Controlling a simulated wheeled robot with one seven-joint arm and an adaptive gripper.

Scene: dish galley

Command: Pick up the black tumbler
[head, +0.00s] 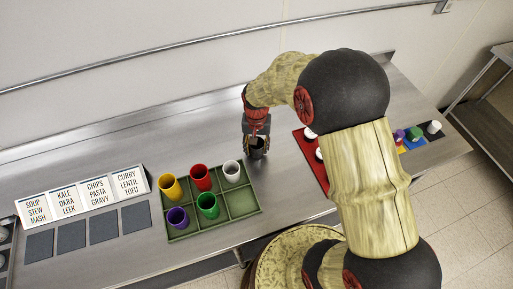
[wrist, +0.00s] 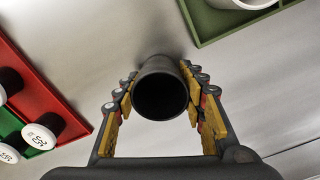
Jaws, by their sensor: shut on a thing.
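The black tumbler (head: 257,152) is between the fingers of my gripper (head: 257,140) in the head view, above or on the steel counter between the green tray and the red mat. In the wrist view the tumbler (wrist: 160,92) shows its dark open mouth, with a finger of my gripper (wrist: 161,105) pressed against each side. I cannot tell whether its base touches the counter.
A green divided tray (head: 243,205) holds yellow, red, white, purple and green cups. Menu cards (head: 82,193) and dark squares stand at the left. A red tray (wrist: 62,108) with white-topped items lies beside my gripper. The counter behind is clear.

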